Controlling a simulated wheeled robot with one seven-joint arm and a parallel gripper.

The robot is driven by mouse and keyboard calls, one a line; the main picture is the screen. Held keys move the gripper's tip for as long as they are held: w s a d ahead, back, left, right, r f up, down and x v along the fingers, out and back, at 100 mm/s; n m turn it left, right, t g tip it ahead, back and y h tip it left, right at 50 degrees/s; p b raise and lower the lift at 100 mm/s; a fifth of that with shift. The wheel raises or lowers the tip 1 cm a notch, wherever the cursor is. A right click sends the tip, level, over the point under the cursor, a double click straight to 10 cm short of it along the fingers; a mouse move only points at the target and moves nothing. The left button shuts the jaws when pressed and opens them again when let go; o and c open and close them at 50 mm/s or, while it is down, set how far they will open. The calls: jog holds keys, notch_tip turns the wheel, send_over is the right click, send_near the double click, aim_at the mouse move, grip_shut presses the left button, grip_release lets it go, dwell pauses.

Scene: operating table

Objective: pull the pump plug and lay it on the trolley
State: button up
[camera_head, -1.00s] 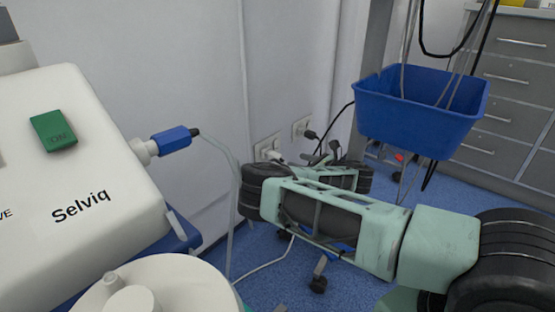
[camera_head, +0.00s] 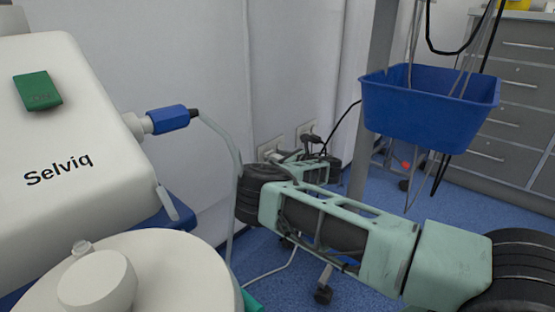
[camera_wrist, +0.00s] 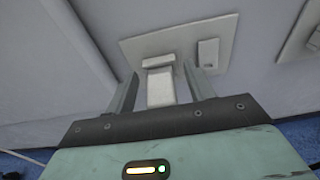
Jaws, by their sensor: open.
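A white plug (camera_wrist: 161,88) sits at a wall socket plate (camera_wrist: 222,32) in the wrist view. My gripper (camera_wrist: 161,84) is open, with one finger on each side of the plug; gaps show between fingers and plug, so it is not clamped. In the head view my gripper (camera_head: 288,157) is low at the wall, in front of the left socket plate (camera_head: 268,146), and its fingers largely hide the plug there. I cannot tell which surface is the trolley.
A white Selviq unit (camera_head: 75,130) with a blue connector (camera_head: 167,119) and tube stands at left, behind a round white lid (camera_head: 180,270). A blue basket (camera_head: 430,112) hangs at right, before grey drawers (camera_head: 505,125). A second socket plate (camera_head: 305,129) is close to my gripper.

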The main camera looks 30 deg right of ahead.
grip_shut()
jog(key=shift+r+p, duration=0.2)
jog(key=shift+p, duration=0.6)
jog(key=shift+s+d+g+p, duration=0.3)
jog(key=shift+s+p, duration=0.2)
dwell(0.8)
jog(key=shift+s+d+p, duration=0.1)
jog(key=shift+s+p, duration=0.3)
jog(key=shift+s, duration=0.05)
jog(key=shift+f+p+v, duration=0.2)
jog(key=shift+p+v, duration=0.4)
jog(key=shift+v, duration=0.35)
dwell(0.8)
jog(key=shift+s+d+p, duration=0.3)
jog(key=shift+s, duration=0.35)
